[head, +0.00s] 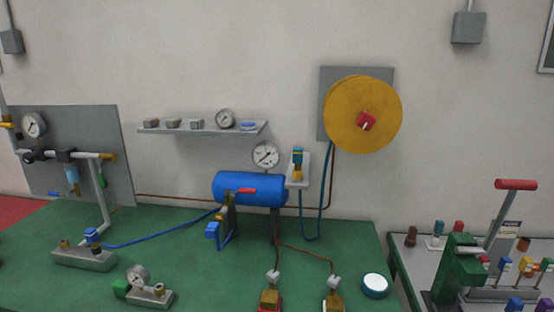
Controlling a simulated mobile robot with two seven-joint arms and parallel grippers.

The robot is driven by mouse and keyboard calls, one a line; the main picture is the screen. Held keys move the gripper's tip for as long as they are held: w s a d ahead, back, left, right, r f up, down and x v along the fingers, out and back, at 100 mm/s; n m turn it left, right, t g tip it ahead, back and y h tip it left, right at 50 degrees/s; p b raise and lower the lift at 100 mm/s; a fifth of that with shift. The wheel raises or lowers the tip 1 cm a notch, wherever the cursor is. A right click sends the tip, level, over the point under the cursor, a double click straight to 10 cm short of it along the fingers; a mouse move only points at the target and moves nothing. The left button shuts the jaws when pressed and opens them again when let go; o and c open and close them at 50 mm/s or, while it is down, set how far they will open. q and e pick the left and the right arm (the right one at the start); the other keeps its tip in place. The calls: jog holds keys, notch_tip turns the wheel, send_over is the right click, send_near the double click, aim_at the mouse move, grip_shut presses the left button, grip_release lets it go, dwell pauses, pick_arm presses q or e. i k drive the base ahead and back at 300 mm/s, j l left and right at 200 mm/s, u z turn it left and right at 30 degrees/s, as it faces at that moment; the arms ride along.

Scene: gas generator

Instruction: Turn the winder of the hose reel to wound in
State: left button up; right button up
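The hose reel (350,112) is a large yellow disc on a grey wall plate (328,78), above the back right of the green bench. Its winder (367,121) is a small red block with a pale pin at the middle of the disc. A blue hose (325,185) hangs below the reel, loops down and rises to a small fitting on a bracket (297,165). Neither of my grippers shows in the head view.
A blue tank (245,189) with a gauge (265,155) stands on the green bench (190,262). A wall shelf (200,129) holds small parts. A green lever press (462,262) with a red handle stands on the grey table at right. The wall around the reel is clear.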

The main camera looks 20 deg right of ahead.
aim_at(366, 120)
jog(key=z, duration=1.25)
